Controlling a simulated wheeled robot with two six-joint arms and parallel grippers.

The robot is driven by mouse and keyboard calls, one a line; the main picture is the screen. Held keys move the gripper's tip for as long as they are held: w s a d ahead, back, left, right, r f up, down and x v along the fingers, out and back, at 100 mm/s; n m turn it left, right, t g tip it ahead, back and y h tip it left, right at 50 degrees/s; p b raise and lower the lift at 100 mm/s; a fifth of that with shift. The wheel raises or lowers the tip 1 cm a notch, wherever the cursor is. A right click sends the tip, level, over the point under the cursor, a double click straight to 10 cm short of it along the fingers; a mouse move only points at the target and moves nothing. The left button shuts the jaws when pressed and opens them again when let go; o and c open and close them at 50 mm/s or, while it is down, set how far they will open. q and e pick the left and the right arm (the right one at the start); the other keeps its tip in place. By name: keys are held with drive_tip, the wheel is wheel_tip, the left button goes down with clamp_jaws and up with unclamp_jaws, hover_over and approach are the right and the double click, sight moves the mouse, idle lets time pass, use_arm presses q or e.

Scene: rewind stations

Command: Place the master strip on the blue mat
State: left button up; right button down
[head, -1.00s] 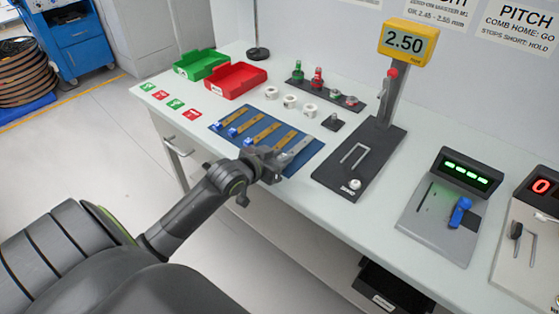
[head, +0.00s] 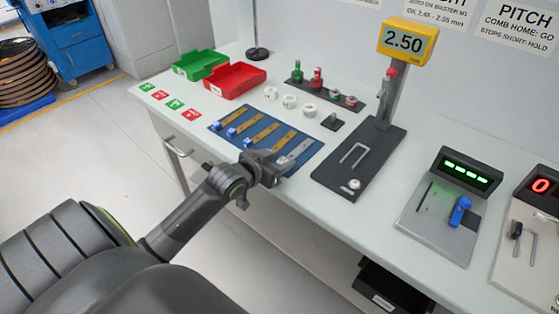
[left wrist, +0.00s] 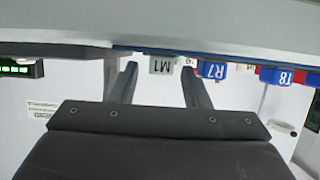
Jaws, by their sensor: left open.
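The master strip (head: 298,151), a grey strip, lies on the blue mat (head: 313,152) at the mat's right end, beside several brown strips. Its near end is partly hidden by my left gripper (head: 281,163), which is at that end. My right gripper is not in view.
Brown strips with blue tags (head: 232,132) lie to the left on the mat. A black gauge base (head: 335,176) with a 2.50 display (head: 404,42) stands to the right. Red (head: 235,80) and green (head: 200,65) trays stand behind. White rolls (head: 289,102) sit behind the mat.

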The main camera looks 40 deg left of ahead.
use_arm(q)
drive_tip(key=p+v, duration=0.1)
drive_tip(key=v, duration=1.1)
drive_tip(key=shift+f, duration=0.1)
